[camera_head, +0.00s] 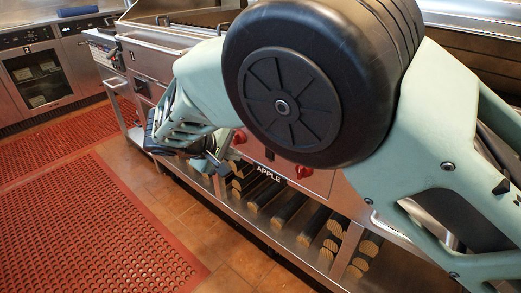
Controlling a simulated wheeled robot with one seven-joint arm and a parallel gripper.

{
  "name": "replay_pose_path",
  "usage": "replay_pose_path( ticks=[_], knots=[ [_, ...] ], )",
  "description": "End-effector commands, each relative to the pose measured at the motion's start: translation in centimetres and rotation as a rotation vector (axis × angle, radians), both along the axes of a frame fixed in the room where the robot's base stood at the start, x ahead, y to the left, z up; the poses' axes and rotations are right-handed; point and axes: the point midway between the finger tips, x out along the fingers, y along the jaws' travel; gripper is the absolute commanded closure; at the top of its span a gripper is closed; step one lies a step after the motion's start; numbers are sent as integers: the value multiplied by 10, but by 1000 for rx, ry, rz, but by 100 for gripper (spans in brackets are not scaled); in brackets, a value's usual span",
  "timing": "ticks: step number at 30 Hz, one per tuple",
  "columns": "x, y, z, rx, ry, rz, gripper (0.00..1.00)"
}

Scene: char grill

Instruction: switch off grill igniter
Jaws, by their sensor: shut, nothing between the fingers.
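The char grill's stainless front panel (318,184) runs diagonally behind my arm, with an "APPLE" label along its lower edge. A red knob (303,172) sits on the panel right of the label. Another red knob (239,137) shows at the left, close to my arm. A small dark part (270,155) sits between them; I cannot tell whether it is the igniter. My gripper (219,165) is in front of the panel's left end, below and left of the left knob, and looks shut and empty. I cannot tell whether it touches anything. My arm hides much of the grill's top and front.
A lower shelf (288,232) under the grill holds several dark and tan cylinders. Red perforated mats (90,225) lie on the tiled floor at left, which is open. Another steel appliance (150,88) adjoins the grill at left, and an oven (38,75) stands further back.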

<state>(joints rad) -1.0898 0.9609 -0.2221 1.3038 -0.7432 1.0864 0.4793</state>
Motion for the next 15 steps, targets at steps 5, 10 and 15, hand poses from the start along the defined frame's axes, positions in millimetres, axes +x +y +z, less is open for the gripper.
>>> replay_pose_path(
  ticks=[5, 10, 15],
  knots=[
    [3, 6, 0, -13, -27, 10, 100],
    [3, 6, 0, -13, -26, 10, 100],
    [5, 4, -2, -13, -24, 9, 100]
  ],
)
